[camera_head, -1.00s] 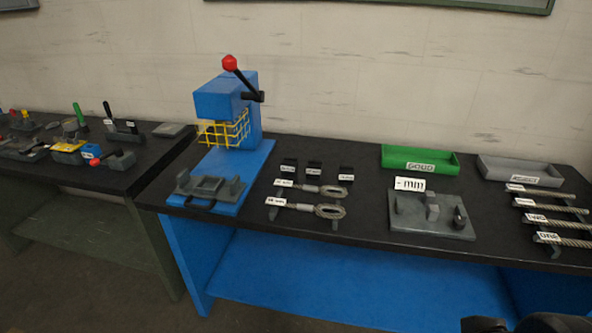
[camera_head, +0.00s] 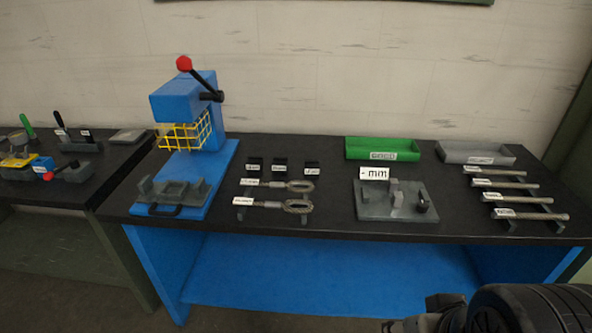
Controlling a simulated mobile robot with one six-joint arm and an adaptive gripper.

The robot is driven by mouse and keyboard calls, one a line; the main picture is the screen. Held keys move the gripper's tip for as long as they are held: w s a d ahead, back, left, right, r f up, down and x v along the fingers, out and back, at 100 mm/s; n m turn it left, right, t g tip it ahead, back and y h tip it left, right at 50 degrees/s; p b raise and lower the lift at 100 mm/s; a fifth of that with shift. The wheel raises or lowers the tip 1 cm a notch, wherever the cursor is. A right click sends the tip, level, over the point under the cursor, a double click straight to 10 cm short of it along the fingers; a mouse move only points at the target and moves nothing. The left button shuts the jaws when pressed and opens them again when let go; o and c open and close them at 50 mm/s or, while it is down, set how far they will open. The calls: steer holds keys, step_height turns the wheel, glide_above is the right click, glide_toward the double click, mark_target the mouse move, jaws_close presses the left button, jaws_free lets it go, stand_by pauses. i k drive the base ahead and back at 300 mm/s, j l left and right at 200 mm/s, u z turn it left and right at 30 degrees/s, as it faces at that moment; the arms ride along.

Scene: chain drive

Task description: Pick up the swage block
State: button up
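Three small black blocks with white labels stand in a row on the black bench top: a left one (camera_head: 254,165), a middle one (camera_head: 280,166) and a right one (camera_head: 312,169). Their labels are too small to read, and I cannot tell for sure which thing is the swage block. A blue press (camera_head: 185,97) with a red-knobbed lever and yellow guard stands left of them, with a grey fixture (camera_head: 172,191) on its base. Dark parts of my arm show at the bottom right, well in front of the bench. My gripper's fingers cannot be made out there.
Two looped cable pieces (camera_head: 298,207) lie in front of the blocks. A grey plate (camera_head: 372,207) with upright pieces, a green tray (camera_head: 355,150), a grey tray (camera_head: 508,156) and several labelled rods (camera_head: 540,216) are to the right. Another bench (camera_head: 75,188) stands left.

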mark_target(312, 166)
steer(key=i+u, duration=0.2)
steer(key=i, duration=0.3)
steer(key=i+l+u, duration=0.2)
steer(key=i, duration=0.3)
steer(key=i+l+u, duration=0.2)
steer(key=i, duration=0.3)
